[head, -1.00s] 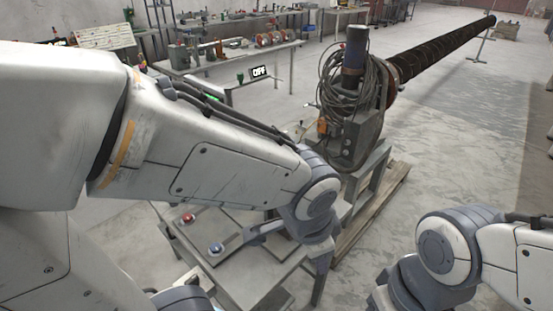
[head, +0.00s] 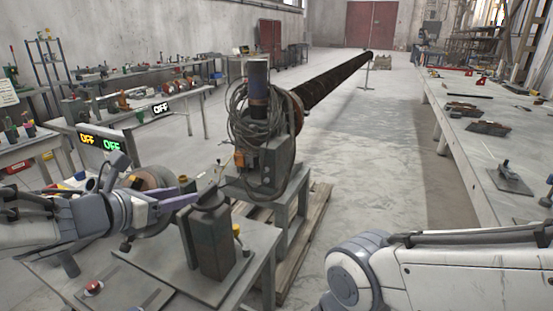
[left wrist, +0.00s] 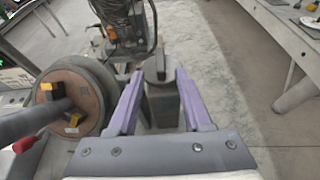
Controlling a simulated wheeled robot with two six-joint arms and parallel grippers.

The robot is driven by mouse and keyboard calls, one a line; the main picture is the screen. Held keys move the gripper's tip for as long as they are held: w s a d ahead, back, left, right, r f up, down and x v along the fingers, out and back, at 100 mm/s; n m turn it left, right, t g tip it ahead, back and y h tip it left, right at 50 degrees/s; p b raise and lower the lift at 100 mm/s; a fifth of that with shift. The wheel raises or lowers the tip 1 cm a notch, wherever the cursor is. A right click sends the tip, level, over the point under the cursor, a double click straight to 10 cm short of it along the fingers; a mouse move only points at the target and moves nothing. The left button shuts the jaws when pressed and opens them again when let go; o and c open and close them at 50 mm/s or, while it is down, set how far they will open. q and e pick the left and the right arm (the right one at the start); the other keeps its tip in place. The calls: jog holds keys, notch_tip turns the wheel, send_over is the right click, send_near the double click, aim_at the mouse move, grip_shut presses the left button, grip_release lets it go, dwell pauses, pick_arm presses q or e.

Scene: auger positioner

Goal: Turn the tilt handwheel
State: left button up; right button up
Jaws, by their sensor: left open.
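A dark grey-green box-shaped post (head: 213,240) stands on the near metal table, with a small round crank-like part (head: 209,194) on top. I take this part for the tilt handwheel. My left gripper (head: 190,197) is open just left of it, with purple fingers pointing at it. In the left wrist view, the round top (left wrist: 155,70) lies between the two open fingertips (left wrist: 158,78), with no clear contact. The positioner's round brown plate (left wrist: 75,103) with yellow clamps is left of the fingers. In the head view it is partly hidden behind my left wrist. My right gripper is out of view.
A motor with coiled cables (head: 258,125) and a long dark auger (head: 335,82) stand behind the post. Lit OFF displays (head: 101,142) are at left. A red button (head: 92,287) is on the near table. A long bench (head: 470,150) runs along the right. Middle floor is clear.

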aim_at(206, 190)
pick_arm(q)
jog(key=b+x, duration=0.1)
jog(key=x, duration=0.8)
jog(key=shift+d+f, duration=0.1)
jog(key=shift+c, duration=0.3)
grip_shut()
